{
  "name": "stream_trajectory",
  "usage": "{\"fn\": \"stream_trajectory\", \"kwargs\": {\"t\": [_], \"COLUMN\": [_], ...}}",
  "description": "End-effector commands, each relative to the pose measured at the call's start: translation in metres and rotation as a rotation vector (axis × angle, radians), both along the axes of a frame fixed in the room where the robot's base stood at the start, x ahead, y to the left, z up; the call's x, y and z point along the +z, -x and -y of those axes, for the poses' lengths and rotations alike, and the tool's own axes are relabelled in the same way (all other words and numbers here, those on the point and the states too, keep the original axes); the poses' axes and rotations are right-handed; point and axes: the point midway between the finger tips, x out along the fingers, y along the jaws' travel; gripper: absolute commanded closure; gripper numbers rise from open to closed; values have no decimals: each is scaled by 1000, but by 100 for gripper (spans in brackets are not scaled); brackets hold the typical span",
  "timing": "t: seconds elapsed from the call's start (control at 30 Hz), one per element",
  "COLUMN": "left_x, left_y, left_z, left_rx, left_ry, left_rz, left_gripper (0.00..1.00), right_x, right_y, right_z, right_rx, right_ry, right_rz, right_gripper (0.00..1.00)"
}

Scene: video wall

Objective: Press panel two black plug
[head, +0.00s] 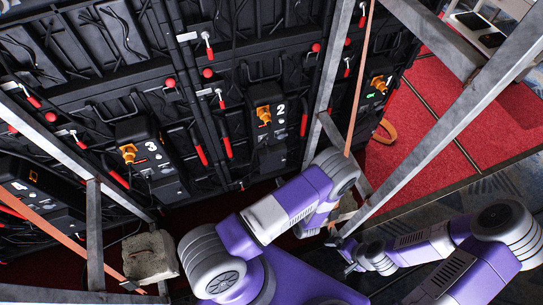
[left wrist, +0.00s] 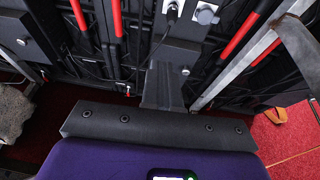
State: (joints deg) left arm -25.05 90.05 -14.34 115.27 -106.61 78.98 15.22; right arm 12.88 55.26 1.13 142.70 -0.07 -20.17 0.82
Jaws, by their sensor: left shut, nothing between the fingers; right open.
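Panel two (head: 270,125) is a black box marked "2" with an orange plug (head: 264,114) on its upper part, in the middle of the head view. Its black plug is too small to make out there. In the left wrist view, a black plug (left wrist: 172,14) with a cable sits in a socket at the top of a dark box, beside a grey round connector (left wrist: 206,15). My left gripper (left wrist: 162,72) is shut and empty below them, apart from the plug. In the head view its arm largely hides it. My right gripper (head: 347,248) is at lower right, small and open.
Panel three (head: 150,160) stands left and panel one (head: 378,88) right, each with an orange plug. Grey metal struts (head: 325,75) cross before the wall. A concrete block (head: 150,256) sits at lower left. Red carpet (head: 440,120) lies at right.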

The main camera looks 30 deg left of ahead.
Motion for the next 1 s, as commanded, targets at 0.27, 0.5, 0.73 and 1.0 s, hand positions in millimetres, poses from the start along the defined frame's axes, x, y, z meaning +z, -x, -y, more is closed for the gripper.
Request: {"fn": "stream_trajectory", "kwargs": {"t": [0.27, 0.5, 0.73, 1.0], "left_x": [4, 2, -11, -28], "left_y": [-10, -13, -35, -70], "left_z": [7, 3, -25, -67], "left_rx": [-56, -52, -48, -47], "left_ry": [-17, -16, -16, -16], "left_rz": [31, 29, 31, 30], "left_gripper": [100, 100, 100, 100], "right_x": [0, -1, -9, -20], "right_y": [0, 0, 0, 0], "right_z": [0, 0, 0, 0], "right_rx": [0, 0, 0, 0], "right_ry": [0, 0, 0, 0], "right_rz": [0, 0, 0, 0], "right_gripper": [0, 0, 0, 0]}}
